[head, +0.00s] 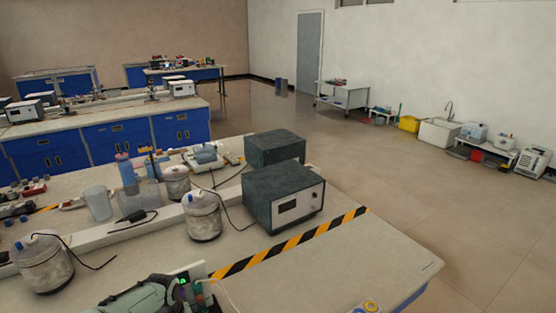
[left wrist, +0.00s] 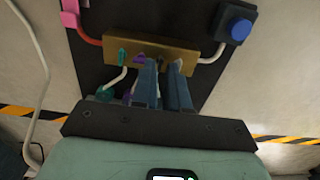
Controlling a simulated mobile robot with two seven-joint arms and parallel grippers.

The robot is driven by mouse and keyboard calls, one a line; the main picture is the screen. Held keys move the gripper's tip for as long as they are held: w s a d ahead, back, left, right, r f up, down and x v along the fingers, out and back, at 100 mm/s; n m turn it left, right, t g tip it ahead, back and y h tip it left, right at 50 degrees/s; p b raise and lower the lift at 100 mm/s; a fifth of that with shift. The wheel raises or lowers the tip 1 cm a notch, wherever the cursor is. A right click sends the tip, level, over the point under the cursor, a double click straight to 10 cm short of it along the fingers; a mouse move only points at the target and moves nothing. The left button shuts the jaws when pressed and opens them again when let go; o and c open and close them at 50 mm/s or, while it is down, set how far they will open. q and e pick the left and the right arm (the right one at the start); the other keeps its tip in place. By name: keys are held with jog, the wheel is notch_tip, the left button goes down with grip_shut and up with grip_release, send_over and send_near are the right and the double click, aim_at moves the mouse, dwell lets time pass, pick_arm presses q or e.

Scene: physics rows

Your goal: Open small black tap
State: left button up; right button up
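In the left wrist view a brass-coloured block (left wrist: 112,44) on a dark panel carries a row of small taps. A teal tap (left wrist: 122,55) and a purple tap (left wrist: 139,60) are left of my fingers. A small black tap (left wrist: 161,58) shows between the fingertips of my left gripper (left wrist: 163,66). The two fingers stand apart with a narrow gap; I cannot tell whether they touch the tap. In the head view my left gripper (head: 180,290) is at the bottom edge, beside the panel, and the taps are too small to make out. My right gripper is not in view.
A blue button on a dark box (left wrist: 238,30) and a pink piece (left wrist: 70,14) flank the block, with cables nearby. In the head view grey instrument boxes (head: 283,198) and round clear containers (head: 202,215) stand behind. The bench right of the striped tape (head: 290,246) is mostly bare.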

pick_arm(q)
jog(key=shift+f, duration=0.25)
jog(key=shift+r, duration=0.35)
dwell(0.4)
grip_shut()
jog(key=shift+n, duration=1)
jog(key=n, duration=0.3)
jog(key=shift+n, duration=0.9)
